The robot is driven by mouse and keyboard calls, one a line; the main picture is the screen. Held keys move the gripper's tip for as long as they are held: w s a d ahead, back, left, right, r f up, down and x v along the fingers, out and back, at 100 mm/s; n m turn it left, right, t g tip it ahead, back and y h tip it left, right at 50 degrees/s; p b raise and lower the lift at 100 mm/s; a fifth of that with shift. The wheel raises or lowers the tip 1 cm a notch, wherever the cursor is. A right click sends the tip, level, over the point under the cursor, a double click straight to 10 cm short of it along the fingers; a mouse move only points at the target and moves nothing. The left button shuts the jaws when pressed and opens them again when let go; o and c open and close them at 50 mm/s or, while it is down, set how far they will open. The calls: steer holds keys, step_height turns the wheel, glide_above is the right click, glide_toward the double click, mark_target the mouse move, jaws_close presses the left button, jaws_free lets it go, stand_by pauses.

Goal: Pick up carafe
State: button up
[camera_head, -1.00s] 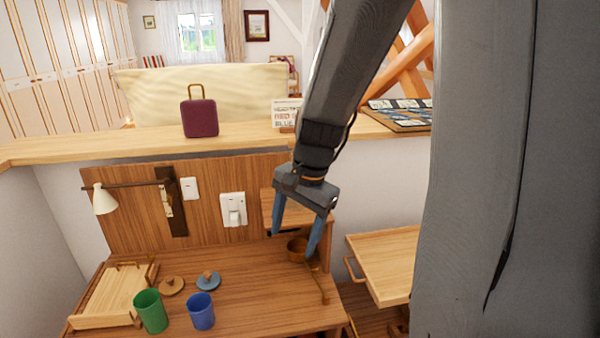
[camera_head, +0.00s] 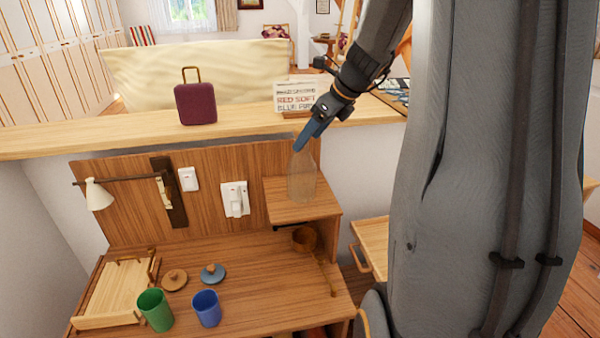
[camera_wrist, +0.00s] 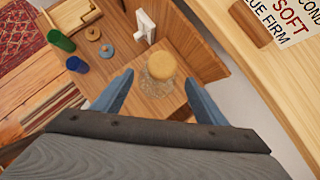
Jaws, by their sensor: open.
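The carafe (camera_head: 302,176) is a clear, brownish see-through vessel standing upright on a small raised wooden shelf (camera_head: 285,208). In the wrist view the carafe (camera_wrist: 160,68) shows from above with a round tan top, beyond and between my fingertips. My gripper (camera_head: 305,137) is above the carafe, with its blue fingers pointing down and left. In the wrist view my gripper (camera_wrist: 158,82) is open with nothing between its fingers. Whether a finger touches the carafe cannot be told.
A wooden ledge (camera_head: 240,130) behind holds a maroon case (camera_head: 196,104) and a lettered sign (camera_head: 296,97). The desk below has a green cup (camera_head: 155,310), a blue cup (camera_head: 206,308), two round lids and a brown ladle (camera_head: 305,239). A white wall fixture (camera_head: 235,199) is left of the shelf.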

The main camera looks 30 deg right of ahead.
mark_target(301, 163)
steer(key=p+x, duration=0.1)
steer(key=x, duration=0.4)
steer(key=shift+w+a, duration=0.1)
jaws_close()
stand_by(0.3)
